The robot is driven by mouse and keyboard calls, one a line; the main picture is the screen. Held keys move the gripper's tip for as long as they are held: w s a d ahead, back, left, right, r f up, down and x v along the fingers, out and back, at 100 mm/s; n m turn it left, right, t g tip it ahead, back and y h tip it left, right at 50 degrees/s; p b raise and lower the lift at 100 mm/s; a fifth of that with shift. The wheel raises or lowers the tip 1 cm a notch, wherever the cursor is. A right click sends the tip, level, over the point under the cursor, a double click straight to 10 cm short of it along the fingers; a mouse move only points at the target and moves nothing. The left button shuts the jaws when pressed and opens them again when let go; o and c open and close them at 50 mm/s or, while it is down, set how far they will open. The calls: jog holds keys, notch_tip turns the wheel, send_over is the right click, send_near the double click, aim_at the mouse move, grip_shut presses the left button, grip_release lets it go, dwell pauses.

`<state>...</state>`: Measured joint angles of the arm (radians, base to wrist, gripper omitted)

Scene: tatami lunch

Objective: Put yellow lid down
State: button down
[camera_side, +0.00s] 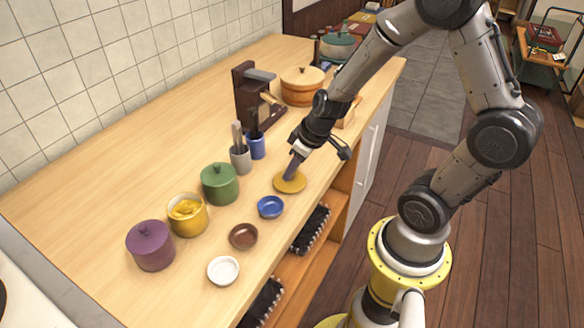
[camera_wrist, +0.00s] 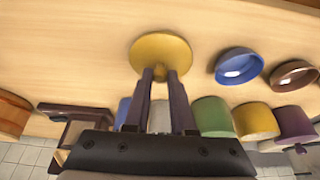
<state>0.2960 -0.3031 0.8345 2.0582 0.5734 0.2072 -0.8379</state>
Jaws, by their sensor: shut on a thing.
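The yellow lid (camera_side: 290,182) is a flat round disc at or just above the wooden counter, right of the blue bowl in the side view. My gripper (camera_side: 291,172) is shut on the lid from above. In the wrist view the lid (camera_wrist: 160,56) shows beyond the fingertips, with its knob between the fingers (camera_wrist: 167,74). I cannot tell whether the lid touches the counter. The yellow pot (camera_side: 188,222) stands open with yellow contents showing, between the green pot and the purple pot.
The lidded green pot (camera_side: 220,186) and purple pot (camera_side: 151,247) stand in the row. Blue (camera_side: 271,207), brown (camera_side: 243,236) and white (camera_side: 223,270) bowls line the front. Utensil cups (camera_side: 240,160), a dark brown stand (camera_side: 250,98) and a wooden tub (camera_side: 301,88) stand behind. Counter at left is clear.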

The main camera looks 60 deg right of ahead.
jog(key=c, duration=0.8)
grip_release()
jog(key=shift+f, duration=0.1)
jog(key=shift+o, duration=0.2)
jog(key=v, duration=1.2)
jog(key=s+a+r+t, duration=0.1)
jog(key=s+a+r, duration=0.6)
jog(key=s, duration=0.3)
jog(key=shift+s+r, duration=0.25)
jog(key=shift+r, duration=0.1)
